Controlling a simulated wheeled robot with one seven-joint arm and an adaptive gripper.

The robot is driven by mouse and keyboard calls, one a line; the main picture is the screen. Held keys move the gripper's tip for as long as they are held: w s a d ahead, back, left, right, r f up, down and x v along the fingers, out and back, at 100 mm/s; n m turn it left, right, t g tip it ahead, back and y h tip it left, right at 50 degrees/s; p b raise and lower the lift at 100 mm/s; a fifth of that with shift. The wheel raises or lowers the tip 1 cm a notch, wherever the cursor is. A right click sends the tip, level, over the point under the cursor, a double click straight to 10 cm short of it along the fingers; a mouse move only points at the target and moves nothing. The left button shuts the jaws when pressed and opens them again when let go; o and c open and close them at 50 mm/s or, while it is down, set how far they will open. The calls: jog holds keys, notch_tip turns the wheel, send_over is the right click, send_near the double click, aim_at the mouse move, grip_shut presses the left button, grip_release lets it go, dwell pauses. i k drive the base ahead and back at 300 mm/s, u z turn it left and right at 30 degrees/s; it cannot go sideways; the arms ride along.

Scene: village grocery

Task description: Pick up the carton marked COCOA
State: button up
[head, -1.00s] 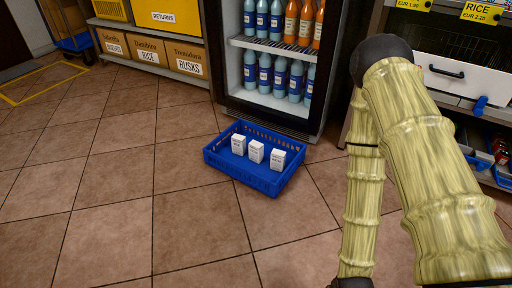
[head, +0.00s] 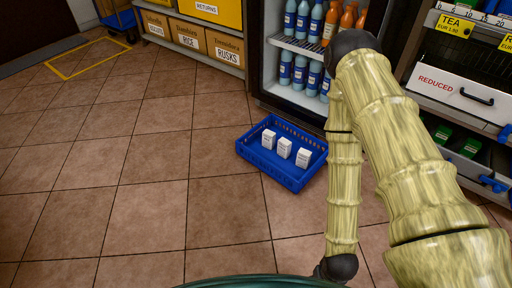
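Three small white cartons stand in a row in a blue crate (head: 277,174) on the tiled floor. They are the left carton (head: 268,139), the middle carton (head: 284,148) and the right carton (head: 303,157). Their print is too small to read, so I cannot tell which is marked COCOA. My arm, with a bamboo-like pattern, crosses the right of the head view and hangs down to the right of the crate. My gripper's fingers are not in view.
A drinks fridge (head: 256,62) stands behind the crate. Shelves with a white drawer marked REDUCED (head: 462,92) are at the right. Boxes marked RICE (head: 188,37) and RUSKS (head: 226,47) line the back. The floor left of the crate is clear.

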aim_at(284, 148)
jog(key=u, duration=0.9)
jog(key=i, duration=1.8)
jog(key=z, duration=1.75)
